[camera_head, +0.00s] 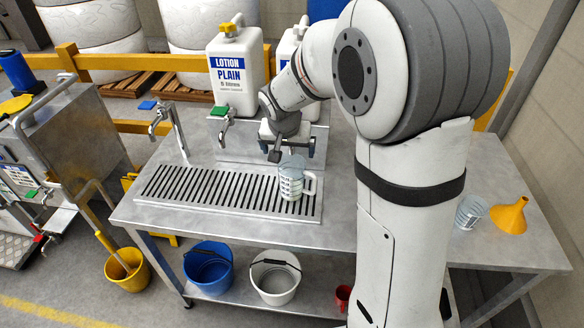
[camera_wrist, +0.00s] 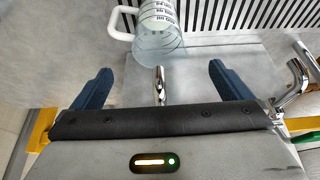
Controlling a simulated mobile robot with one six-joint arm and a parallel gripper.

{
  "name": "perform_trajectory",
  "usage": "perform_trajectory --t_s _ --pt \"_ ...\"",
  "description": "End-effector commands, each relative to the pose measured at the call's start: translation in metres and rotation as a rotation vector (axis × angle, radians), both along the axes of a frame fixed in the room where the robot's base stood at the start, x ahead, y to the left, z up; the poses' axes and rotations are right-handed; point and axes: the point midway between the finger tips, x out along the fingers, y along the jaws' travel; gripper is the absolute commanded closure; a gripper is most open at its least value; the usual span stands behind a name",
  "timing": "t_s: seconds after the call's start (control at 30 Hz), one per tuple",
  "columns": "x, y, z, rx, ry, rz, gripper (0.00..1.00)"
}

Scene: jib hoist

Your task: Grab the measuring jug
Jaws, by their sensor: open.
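The measuring jug (camera_head: 291,181) is clear with dark markings and a white handle. It stands on the right end of the slotted drain grate (camera_head: 170,190), handle to the right in the head view. My gripper (camera_head: 291,150) is close behind and above the jug, partly overlapping it in that view. In the wrist view the jug (camera_wrist: 160,45) lies beyond the open, empty fingers (camera_wrist: 160,80), roughly centred between them, with its handle to the left. A chrome spout (camera_wrist: 159,85) shows between the fingers.
A lotion container (camera_head: 236,70) with a green-handled tap (camera_head: 222,115) stands behind the grate; another is beside it. A chrome tap (camera_head: 165,122) rises left. A clear container (camera_head: 470,212) and orange funnel (camera_head: 510,215) stand at right. Buckets (camera_head: 208,266) sit below the table.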

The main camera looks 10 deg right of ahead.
Motion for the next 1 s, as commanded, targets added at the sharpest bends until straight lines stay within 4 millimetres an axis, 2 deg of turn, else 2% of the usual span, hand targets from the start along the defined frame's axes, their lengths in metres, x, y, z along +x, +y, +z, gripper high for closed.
perform_trajectory --t_s 0.37,0.6,0.93,1.0 --pt "0.016 -0.005 -0.035 0.000 -0.001 -0.004 0.02" --pt "0.027 -0.012 -0.066 0.001 -0.001 -0.004 0.02" --pt "0.030 -0.012 -0.074 0.002 -0.005 -0.003 0.02" --pt "0.030 -0.012 -0.074 0.002 -0.005 -0.002 0.06"
